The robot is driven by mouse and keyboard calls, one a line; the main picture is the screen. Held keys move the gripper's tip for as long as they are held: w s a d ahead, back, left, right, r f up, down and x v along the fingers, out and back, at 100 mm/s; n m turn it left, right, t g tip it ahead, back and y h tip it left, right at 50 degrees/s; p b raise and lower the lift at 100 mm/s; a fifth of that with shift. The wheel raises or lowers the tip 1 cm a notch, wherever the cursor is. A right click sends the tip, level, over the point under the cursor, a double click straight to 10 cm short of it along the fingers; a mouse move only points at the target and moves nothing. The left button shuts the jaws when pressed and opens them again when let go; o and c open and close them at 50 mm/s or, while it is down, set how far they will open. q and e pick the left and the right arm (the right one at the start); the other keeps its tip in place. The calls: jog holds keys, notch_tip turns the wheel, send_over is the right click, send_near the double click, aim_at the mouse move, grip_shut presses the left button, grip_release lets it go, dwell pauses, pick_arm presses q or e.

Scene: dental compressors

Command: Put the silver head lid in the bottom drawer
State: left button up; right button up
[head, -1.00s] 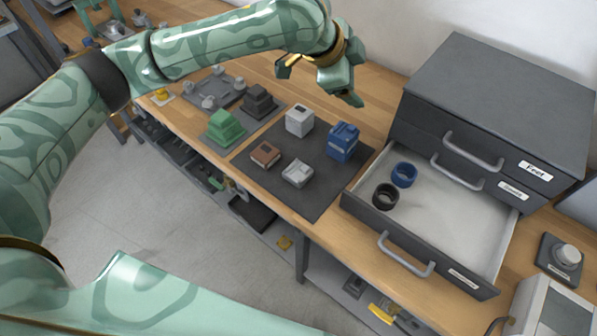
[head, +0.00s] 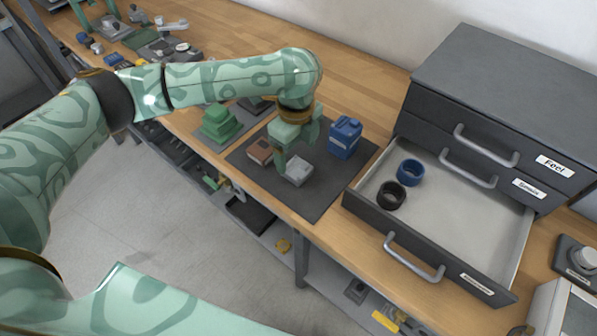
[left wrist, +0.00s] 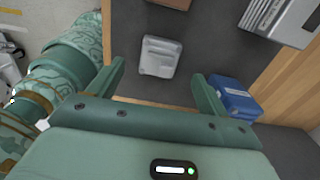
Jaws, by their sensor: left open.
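The silver head lid (head: 298,172) is a small light-grey block lying on the dark mat (head: 300,204). It also shows in the left wrist view (left wrist: 159,57), between and just beyond my fingers. My left gripper (head: 296,148) is open, pointing down over the lid and not closed on it; its fingers (left wrist: 158,72) spread either side in the wrist view. The bottom drawer (head: 462,235) is pulled out, with a blue ring (head: 410,172) and a black ring (head: 391,195) inside at its left. My right gripper is not in view.
A blue block (head: 345,138) stands right of the gripper, and a brown block (head: 259,151) left of it. A green stepped block (head: 219,124) is farther left. The grey cabinet (head: 500,90) has its upper drawers shut. The drawer's middle and right are free.

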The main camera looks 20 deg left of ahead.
aim_at(296, 167)
pick_arm(q)
notch_tip(296, 167, down, 6)
jog(key=b, duration=0.3)
jog(key=shift+r, duration=0.35)
jog(key=shift+c, duration=0.9)
jog(key=c, duration=1.1)
jog(key=shift+o, duration=0.2)
